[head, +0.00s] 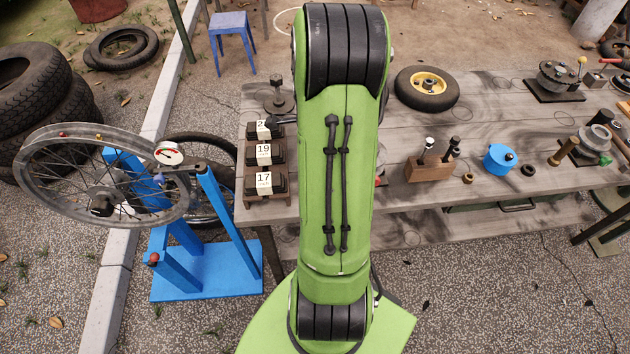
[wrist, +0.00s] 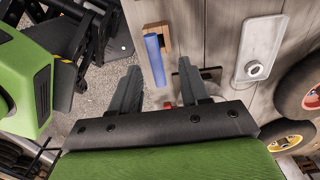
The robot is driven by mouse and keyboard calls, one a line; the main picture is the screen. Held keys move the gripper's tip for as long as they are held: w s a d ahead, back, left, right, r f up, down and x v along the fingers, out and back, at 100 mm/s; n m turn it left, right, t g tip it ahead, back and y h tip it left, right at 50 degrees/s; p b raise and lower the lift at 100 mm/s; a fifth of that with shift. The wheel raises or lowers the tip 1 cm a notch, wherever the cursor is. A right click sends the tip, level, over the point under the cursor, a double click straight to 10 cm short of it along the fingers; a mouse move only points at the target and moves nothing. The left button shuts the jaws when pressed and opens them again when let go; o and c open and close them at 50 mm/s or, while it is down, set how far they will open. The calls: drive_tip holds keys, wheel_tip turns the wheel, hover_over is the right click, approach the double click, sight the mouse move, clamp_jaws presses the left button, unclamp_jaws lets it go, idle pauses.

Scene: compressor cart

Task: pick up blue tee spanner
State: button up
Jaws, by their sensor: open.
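In the wrist view a blue bar (wrist: 155,62), which looks like the blue tee spanner, lies against a small wooden block (wrist: 154,38) on the grey plank bench. I cannot make out a cross handle on it. My gripper (wrist: 160,82) is open and empty, and the bar's near end shows between its two fingers. I cannot tell how far above the bar the fingers are. In the head view my green arm hides my gripper and the spanner.
The bench (head: 390,190) carries numbered holders (head: 264,184) at left, and a yellow-hubbed wheel (head: 427,88), a wooden block with handles (head: 428,170) and a blue round canister (head: 500,158) at right. A white plate with a knob (wrist: 262,48) lies right of the bar.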

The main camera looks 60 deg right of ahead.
drive_tip(key=f, duration=0.1)
drive_tip(key=f+b, duration=0.1)
drive_tip(key=f, duration=0.3)
drive_tip(key=shift+s+a+f, duration=0.2)
drive_tip(key=shift+s+f, duration=0.05)
drive_tip(key=shift+s, duration=0.05)
drive_tip(key=shift+w+f+b, duration=0.1)
drive_tip(key=shift+f+b, duration=0.2)
drive_tip(key=shift+f, duration=0.1)
drive_tip(key=shift+r, duration=0.1)
clamp_jaws()
